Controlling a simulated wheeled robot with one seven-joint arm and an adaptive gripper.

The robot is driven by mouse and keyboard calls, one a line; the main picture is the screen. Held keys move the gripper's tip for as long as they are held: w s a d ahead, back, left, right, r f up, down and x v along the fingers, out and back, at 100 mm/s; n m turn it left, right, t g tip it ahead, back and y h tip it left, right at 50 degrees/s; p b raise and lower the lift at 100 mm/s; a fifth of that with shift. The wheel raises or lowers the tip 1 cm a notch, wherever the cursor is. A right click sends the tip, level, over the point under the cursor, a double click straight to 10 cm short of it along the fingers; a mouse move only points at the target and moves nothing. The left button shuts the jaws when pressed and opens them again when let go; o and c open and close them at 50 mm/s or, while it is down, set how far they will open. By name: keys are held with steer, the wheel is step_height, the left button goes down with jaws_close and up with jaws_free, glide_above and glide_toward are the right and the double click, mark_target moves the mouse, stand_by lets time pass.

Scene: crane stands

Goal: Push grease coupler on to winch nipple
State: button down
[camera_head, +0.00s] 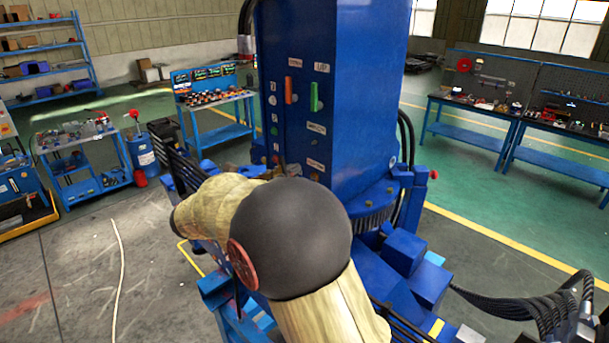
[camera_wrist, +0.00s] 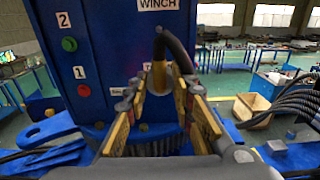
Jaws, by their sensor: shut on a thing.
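In the wrist view my gripper (camera_wrist: 159,84) is in front of the blue crane column (camera_wrist: 112,60), below the WINCH label (camera_wrist: 160,4). Its two fingers stand on either side of the grease coupler (camera_wrist: 159,74), a small tan end piece, and are shut on it. A dark hose (camera_wrist: 176,48) arches up from the coupler and bends to the right. The coupler's far end points at the column face. In the head view my arm hides the gripper and coupler.
A green button (camera_wrist: 69,44) and a red button (camera_wrist: 83,90) are on the column left of my gripper. Blue base parts (camera_head: 405,252) and black cables (camera_head: 520,306) lie to the right. Workbenches (camera_head: 470,108) stand farther back.

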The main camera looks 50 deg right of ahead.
steer(key=r, duration=0.1)
steer(key=a+r+p, duration=0.1)
steer(key=r, duration=0.1)
steer(key=r+p, duration=0.1)
steer(key=r, duration=0.1)
steer(key=shift+w+a+r, duration=0.15)
steer(key=shift+a+r, duration=0.05)
steer(key=shift+a, duration=0.15)
steer(key=d, duration=0.5)
steer(key=shift+s, duration=0.35)
steer(key=shift+d, duration=0.35)
steer(key=shift+s+d, duration=0.2)
steer(key=shift+d, duration=0.8)
steer(key=c, duration=1.5)
jaws_free()
steer(key=shift+c, duration=0.2)
steer(key=shift+o, duration=0.6)
steer(key=shift+w+a, duration=0.15)
steer(key=shift+a, duration=1.1)
steer(key=shift+w+a, duration=0.15)
steer(key=shift+a, duration=1.1)
